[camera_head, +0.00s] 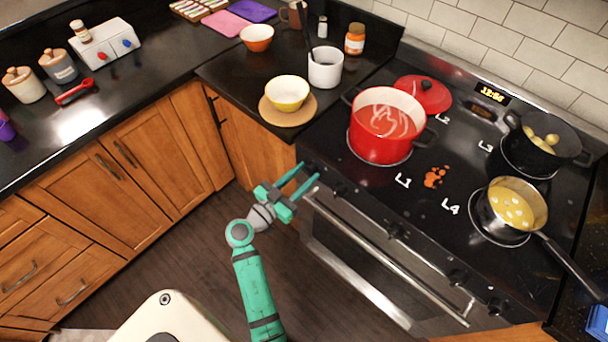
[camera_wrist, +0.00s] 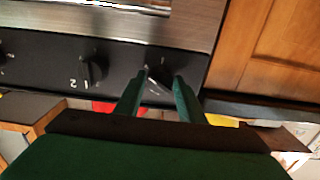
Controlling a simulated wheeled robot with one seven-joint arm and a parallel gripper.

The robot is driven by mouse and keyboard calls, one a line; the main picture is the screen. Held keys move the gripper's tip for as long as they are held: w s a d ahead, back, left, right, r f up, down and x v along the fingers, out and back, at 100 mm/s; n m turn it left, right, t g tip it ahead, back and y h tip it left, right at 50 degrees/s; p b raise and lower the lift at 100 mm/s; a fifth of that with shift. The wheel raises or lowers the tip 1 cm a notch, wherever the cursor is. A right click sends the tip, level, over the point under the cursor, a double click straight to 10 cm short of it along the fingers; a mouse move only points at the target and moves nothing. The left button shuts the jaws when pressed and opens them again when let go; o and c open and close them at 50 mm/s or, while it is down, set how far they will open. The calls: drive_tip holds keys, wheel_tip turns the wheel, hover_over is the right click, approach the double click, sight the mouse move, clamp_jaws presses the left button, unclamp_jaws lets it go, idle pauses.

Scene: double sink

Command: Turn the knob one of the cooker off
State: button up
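The cooker (camera_head: 460,165) is black, with burners marked L1 to L4. In the wrist view its dark front panel (camera_wrist: 45,55) appears with a knob marked 2 (camera_wrist: 92,70). Beside it, at the panel's end, is another dark knob (camera_wrist: 158,76) with white marks, taken as knob one and partly hidden by the fingers. My green gripper (camera_head: 304,179) is open at the left front corner of the cooker. In the wrist view my gripper's fingers (camera_wrist: 160,84) stand apart, with that end knob seen between their tips. I cannot tell whether they touch it.
A red pot (camera_head: 380,147) stands on L1 and a pan (camera_head: 490,232) on L4, its handle reaching past the front right. A black pot (camera_head: 525,160) stands on L3. The oven handle (camera_head: 390,255) runs below the knobs. Wooden cabinets (camera_head: 150,150) flank the left; the floor between is clear.

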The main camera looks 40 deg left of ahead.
drive_tip(key=c, duration=0.5)
drive_tip(key=shift+n, duration=0.3)
drive_tip(key=n, duration=2.3)
drive_tip(key=shift+d+r, duration=0.1)
idle(0.3)
drive_tip(key=o, duration=1.1)
